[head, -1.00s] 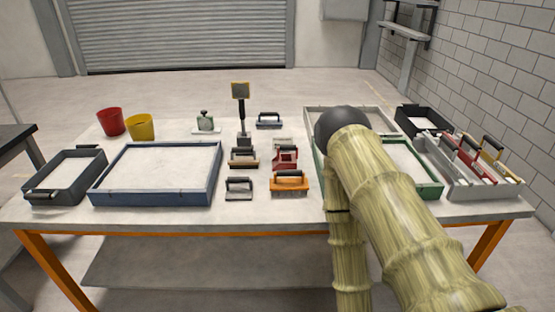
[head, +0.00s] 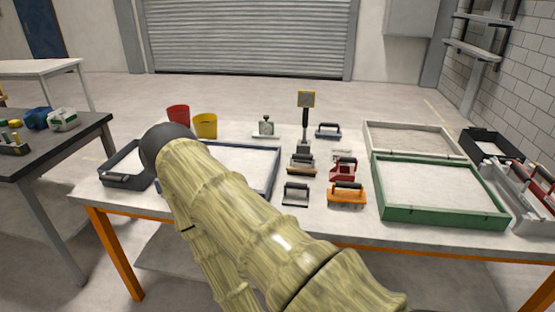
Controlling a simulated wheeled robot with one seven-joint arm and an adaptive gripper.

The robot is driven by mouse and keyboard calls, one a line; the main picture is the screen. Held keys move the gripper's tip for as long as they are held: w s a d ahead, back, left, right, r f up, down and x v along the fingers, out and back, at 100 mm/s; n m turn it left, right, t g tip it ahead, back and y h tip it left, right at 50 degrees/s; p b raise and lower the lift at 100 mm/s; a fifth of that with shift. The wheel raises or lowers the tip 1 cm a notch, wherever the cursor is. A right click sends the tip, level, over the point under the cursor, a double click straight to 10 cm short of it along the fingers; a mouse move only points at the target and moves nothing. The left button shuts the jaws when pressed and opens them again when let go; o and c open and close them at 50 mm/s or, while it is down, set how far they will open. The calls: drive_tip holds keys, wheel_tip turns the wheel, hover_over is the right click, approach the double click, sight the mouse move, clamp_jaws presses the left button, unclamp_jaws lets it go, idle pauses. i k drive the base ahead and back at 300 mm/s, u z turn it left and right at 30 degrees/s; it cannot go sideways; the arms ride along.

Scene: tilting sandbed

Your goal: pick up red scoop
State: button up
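A small red tool with a black handle (head: 344,167), which looks like the red scoop, lies on the white worktable (head: 325,220) among other hand tools. It is behind the orange tool (head: 347,195) and left of the green-framed sandbed (head: 440,217). Another red piece (head: 516,172) sits in the grey rack at the far right; I cannot tell its exact shape. My arm crosses the lower left and middle of the head view, with its dark joint over the left side of the table. My gripper does not show.
A blue-framed tray (head: 269,178) is partly hidden by my arm. Red (head: 178,114) and yellow (head: 205,126) buckets stand at the back left. A post with a yellow-edged head (head: 306,100) rises near the tools. A dark side table (head: 50,140) is at left.

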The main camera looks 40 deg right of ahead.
sight(344, 168)
drive_tip(key=u, duration=0.3)
drive_tip(key=i, duration=1.7)
drive_tip(key=z, duration=1.85)
